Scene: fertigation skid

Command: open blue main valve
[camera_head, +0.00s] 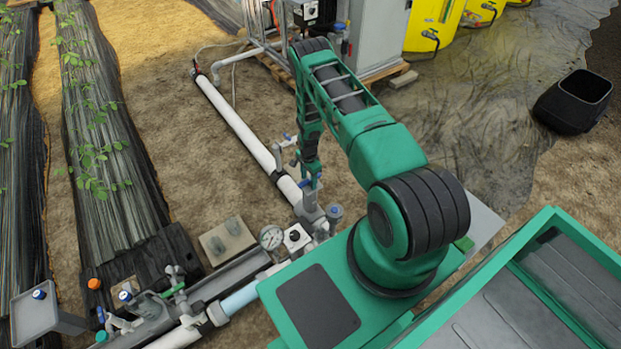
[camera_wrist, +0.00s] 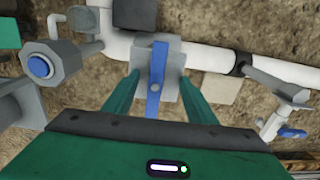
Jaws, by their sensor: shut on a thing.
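The blue main valve's lever (camera_wrist: 156,82) stands between the two green fingers of my gripper (camera_wrist: 157,88) in the wrist view. It lies across the white pipe, from the grey valve body (camera_wrist: 174,62) toward my palm. My gripper is shut on this lever, though the exact contact along the fingers is hard to see. In the head view my gripper (camera_head: 311,178) reaches down to the valve on the white pipe line. The lever is mostly hidden there by my gripper and arm.
A second blue-handled valve (camera_wrist: 291,132) sits on a branch at the right in the wrist view. A grey fitting with a blue cap (camera_wrist: 38,66) is at the left. A pressure gauge (camera_head: 271,237) stands close by in the head view. Bare soil lies left of the pipe.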

